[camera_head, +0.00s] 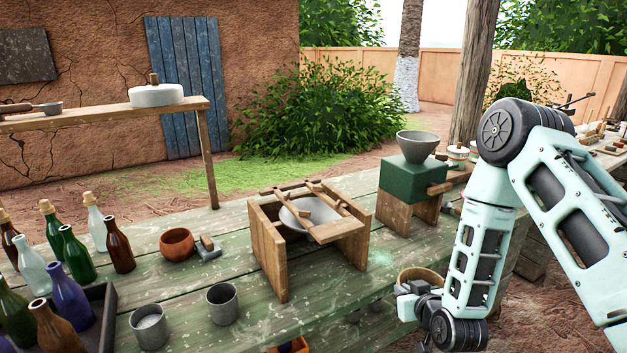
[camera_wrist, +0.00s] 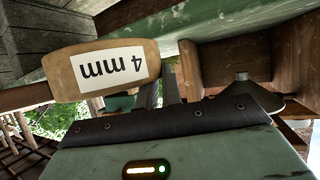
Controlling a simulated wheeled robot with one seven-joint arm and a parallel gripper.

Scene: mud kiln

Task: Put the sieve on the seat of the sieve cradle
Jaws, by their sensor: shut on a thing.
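The sieve (camera_head: 422,274), a round wooden rim, shows beside my gripper (camera_head: 408,298) near the right edge of the green table. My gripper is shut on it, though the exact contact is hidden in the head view. In the wrist view, a wooden tag (camera_wrist: 135,53) with an upside-down "4 mm" label is close in front of the gripper (camera_wrist: 160,85). The sieve cradle (camera_head: 269,247) is a wooden stand with two side boards and rails on top, left of my gripper and apart from it. A pale bowl (camera_head: 318,211) shows within the cradle.
A green block with a grey hopper (camera_head: 415,146) stands on a wooden base behind the gripper. Left of the cradle are a brown bowl (camera_head: 177,243), two grey cups (camera_head: 222,304) and several bottles (camera_head: 78,254). The table's right edge (camera_head: 395,262) is close to my gripper.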

